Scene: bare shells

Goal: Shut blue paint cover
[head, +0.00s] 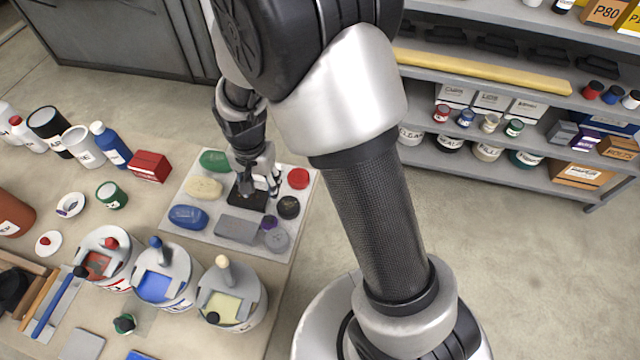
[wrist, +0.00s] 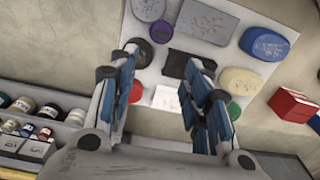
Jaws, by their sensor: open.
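The blue paint pot (head: 184,291) stands in the middle of a row of three white pots on the table, in the head view. Blue paint (head: 155,287) shows through a square opening in its top. A blue knob (head: 156,243) stands at the back of that top, apparently on the cover. My gripper (head: 258,192) is open and empty over the pale board, behind and right of the pot. In the wrist view my spread fingers (wrist: 162,68) point at the board, with a black block (wrist: 190,64) near the right finger. The blue pot is outside the wrist view.
The pale board (head: 177,232) carries several coloured pads and blocks. A red pot (head: 105,252) and a yellow pot (head: 232,292) flank the blue one. Bottles, cups and a red box (head: 150,166) stand behind. Brushes lie front left. Shelves (head: 560,190) stand at the right.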

